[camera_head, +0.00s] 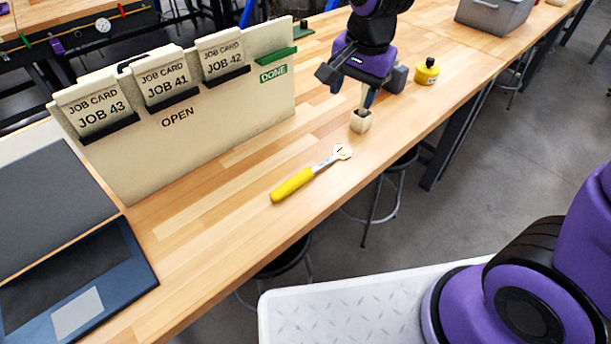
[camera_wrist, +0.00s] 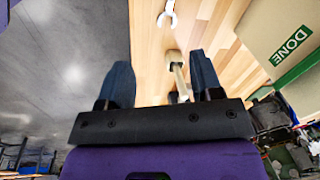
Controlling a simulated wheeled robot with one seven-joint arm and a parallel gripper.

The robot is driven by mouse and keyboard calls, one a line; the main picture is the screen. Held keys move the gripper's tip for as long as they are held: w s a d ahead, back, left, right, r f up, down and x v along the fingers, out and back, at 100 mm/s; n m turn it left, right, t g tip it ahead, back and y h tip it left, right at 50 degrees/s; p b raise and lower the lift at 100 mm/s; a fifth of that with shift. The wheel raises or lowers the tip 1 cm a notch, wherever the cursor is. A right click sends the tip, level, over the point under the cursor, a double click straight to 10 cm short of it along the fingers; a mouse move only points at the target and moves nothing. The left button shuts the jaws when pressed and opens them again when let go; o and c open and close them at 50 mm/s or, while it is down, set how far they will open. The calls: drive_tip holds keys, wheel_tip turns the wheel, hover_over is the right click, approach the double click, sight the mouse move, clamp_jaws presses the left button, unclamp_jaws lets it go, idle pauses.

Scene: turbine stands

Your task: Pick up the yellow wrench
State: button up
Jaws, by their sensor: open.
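The yellow wrench (camera_head: 293,185) lies flat on the wooden bench, its yellow handle toward the lower left and its silver head toward my gripper. In the wrist view only the silver wrench head (camera_wrist: 168,16) shows, at the top beyond the fingertips. My gripper (camera_head: 367,97) is over the bench, farther along than the wrench head and apart from it. In the wrist view my gripper (camera_wrist: 160,72) has its two blue fingers spread, with none of the wrench between them.
A small beige block with a handle (camera_head: 361,121) stands just below my gripper. A job card board (camera_head: 215,120) stands behind the wrench. A yellow container (camera_head: 427,73) and a grey bin (camera_head: 493,14) stand farther along. A laptop (camera_head: 75,285) is at lower left. Bench around the wrench is clear.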

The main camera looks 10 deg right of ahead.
sight(304, 172)
drive_tip(key=a+f+m, duration=0.1)
drive_tip(key=a+f, duration=0.2)
drive_tip(key=f, duration=0.3)
drive_tip(key=w+a+f+m+g, duration=0.1)
drive_tip(key=a+f, duration=0.2)
drive_tip(key=f, duration=0.3)
drive_tip(key=a+f+m, duration=0.1)
drive_tip(key=a+f, duration=0.2)
drive_tip(key=f, duration=0.4)
drive_tip(key=shift+w+m+h, duration=0.15)
drive_tip(key=shift+m+h, duration=0.15)
drive_tip(key=shift+w+f, duration=0.2)
drive_tip(key=shift+f, duration=1.1)
drive_tip(key=shift+w+f, duration=0.15)
drive_tip(key=shift+f, duration=1.15)
clamp_jaws()
